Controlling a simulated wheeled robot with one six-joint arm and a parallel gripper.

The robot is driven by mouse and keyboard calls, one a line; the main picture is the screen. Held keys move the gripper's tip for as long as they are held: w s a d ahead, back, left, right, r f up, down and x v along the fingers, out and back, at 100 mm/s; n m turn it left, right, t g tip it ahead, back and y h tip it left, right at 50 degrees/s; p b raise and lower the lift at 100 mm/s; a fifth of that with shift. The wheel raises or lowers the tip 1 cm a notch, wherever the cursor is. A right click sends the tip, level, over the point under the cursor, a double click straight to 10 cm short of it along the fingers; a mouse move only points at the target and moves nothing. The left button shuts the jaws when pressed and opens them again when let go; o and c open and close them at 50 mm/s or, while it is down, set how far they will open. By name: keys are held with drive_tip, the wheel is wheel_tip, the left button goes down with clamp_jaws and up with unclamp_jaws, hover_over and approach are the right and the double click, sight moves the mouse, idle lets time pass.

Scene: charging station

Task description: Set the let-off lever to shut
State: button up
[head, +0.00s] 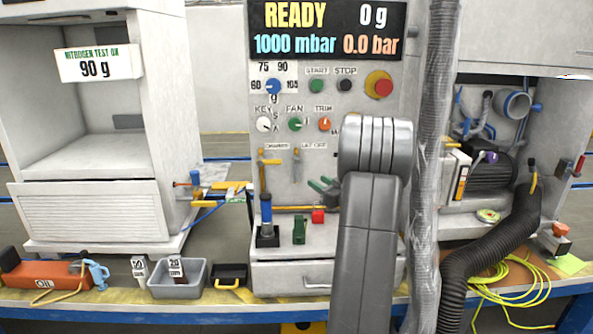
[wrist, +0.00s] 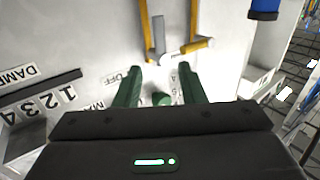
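The let-off lever (head: 296,160) hangs under the LET OFF label on the grey panel. In the wrist view my gripper (wrist: 158,67) shows nothing held.
A green knob (wrist: 162,99) shows between the fingers, farther back on the panel. A grey hose (head: 433,150) hangs right of my arm.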

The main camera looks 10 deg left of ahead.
sight(297, 180)
drive_tip(key=x, duration=1.2)
drive_tip(key=shift+w+a, duration=0.15)
clamp_jaws()
